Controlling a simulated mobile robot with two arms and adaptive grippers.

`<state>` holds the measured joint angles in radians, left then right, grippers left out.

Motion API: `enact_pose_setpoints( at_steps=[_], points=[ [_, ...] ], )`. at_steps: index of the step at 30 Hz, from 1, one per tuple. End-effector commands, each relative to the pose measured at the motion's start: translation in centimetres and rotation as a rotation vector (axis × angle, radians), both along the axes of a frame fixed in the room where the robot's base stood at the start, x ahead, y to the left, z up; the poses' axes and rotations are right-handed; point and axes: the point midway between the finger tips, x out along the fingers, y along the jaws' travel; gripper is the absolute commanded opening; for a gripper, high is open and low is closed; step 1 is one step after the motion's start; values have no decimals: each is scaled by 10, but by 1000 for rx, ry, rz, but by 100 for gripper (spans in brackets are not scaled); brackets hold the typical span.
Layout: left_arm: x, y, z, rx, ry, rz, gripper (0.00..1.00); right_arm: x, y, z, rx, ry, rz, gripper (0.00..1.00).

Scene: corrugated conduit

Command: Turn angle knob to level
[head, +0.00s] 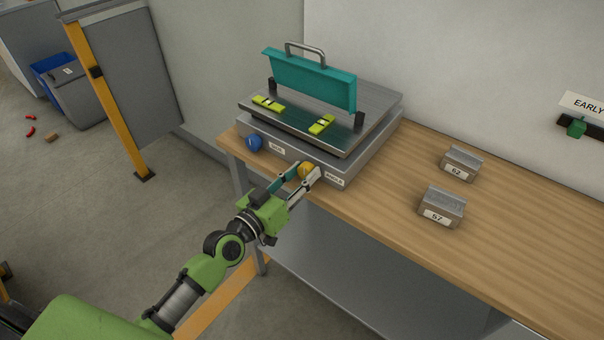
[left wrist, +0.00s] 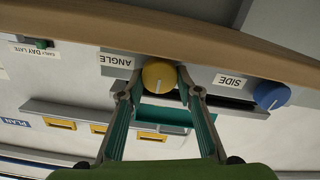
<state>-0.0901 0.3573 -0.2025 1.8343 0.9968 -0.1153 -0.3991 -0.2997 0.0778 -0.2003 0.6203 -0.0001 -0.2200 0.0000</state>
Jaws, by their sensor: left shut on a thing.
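The yellow angle knob (head: 307,169) is on the front of a grey machine (head: 362,160), beside an ANGLE label (head: 334,181). My left gripper (head: 308,173) reaches it from the front and is shut on it. In the left wrist view, which is upside down, the yellow knob (left wrist: 159,75) sits between my two fingertips (left wrist: 160,84); a short pale mark on it points down the picture. Two yellow-green spirit levels (head: 268,103) (head: 322,124) lie on the machine's metal plate (head: 300,118); their bubbles are too small to read. My right gripper is not in view.
A blue knob (head: 254,142) by the SIDE label (head: 277,149) is left of the yellow one. A raised teal cover (head: 312,80) with a handle stands behind the levels. Blocks marked 62 (head: 461,163) and 57 (head: 441,208) sit on the wooden bench (head: 510,235).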

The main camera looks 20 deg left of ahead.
Motion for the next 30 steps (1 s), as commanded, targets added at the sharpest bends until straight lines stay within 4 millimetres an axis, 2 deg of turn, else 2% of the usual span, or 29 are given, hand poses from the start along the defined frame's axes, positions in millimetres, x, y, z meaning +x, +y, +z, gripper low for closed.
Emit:
enact_pose_setpoints(
  at_steps=[8, 9, 10, 11, 23, 26, 30],
  points=[
    [0, 0, 2, 0, -4, 1, 10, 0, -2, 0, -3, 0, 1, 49],
    [0, 0, 2, 0, -4, 1, 40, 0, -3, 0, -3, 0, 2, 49],
    [0, 0, 2, 1, -4, 1, 47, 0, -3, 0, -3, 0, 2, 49],
    [0, 0, 2, 1, -3, 1, 49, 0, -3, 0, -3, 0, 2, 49],
    [-5, 2, 0, 2, 0, 1, 49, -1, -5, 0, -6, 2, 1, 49],
    [-17, 7, -1, 6, 1, 0, 49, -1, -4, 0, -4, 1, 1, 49],
    [-43, 16, -2, 7, 3, 0, 49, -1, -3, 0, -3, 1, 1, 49]
  ],
)
